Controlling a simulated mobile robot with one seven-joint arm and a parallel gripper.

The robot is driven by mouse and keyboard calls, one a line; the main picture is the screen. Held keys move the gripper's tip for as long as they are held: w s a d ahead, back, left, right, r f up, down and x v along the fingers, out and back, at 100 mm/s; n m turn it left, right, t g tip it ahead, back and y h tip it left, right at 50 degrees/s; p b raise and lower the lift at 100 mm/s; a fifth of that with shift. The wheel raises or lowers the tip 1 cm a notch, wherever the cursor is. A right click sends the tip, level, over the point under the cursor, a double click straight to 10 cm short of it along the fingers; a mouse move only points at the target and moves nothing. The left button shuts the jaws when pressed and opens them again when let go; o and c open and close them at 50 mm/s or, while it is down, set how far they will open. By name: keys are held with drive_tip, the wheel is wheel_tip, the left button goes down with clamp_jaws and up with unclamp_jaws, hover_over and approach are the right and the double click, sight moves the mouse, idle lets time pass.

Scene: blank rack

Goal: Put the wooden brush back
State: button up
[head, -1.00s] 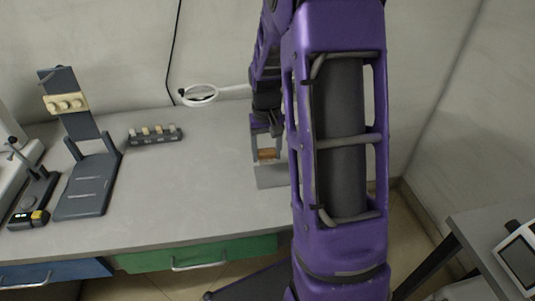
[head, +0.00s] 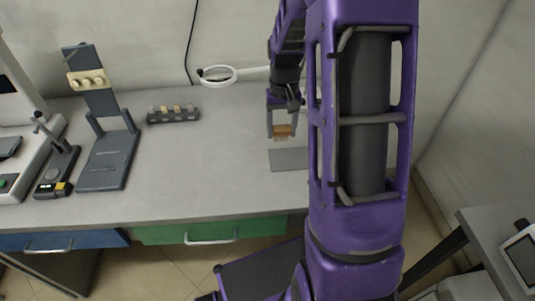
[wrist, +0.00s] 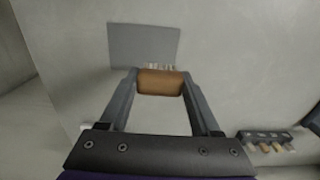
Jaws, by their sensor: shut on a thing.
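My gripper (head: 282,133) is shut on the wooden brush (head: 282,131), a small brown block held between the fingertips. In the wrist view the brush (wrist: 161,82) lies crosswise between the two fingers, with pale bristles showing just beyond it. The brush is above the table near its right end. A flat grey pad (head: 288,160) lies on the table just in front of the gripper in the head view; its right part is hidden by my arm. The pad (wrist: 143,45) also shows beyond the brush in the wrist view.
A dark rack (head: 173,115) with several small pieces stands at the table's back, left of the gripper. A dark stand (head: 105,160) with a cream block is farther left. A ringed magnifier (head: 218,75) is behind. The middle of the table (head: 205,170) is clear.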

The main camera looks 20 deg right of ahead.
drive_tip(key=r+p, duration=0.1)
drive_tip(key=r, duration=0.1)
hover_over(224, 172)
wheel_tip(224, 172, down, 10)
drive_tip(key=shift+d+f+b, duration=0.1)
drive_tip(key=shift+b, duration=0.45)
drive_tip(key=shift+f, duration=0.15)
drive_tip(key=o, duration=1.4)
drive_tip(key=shift+o, duration=0.2)
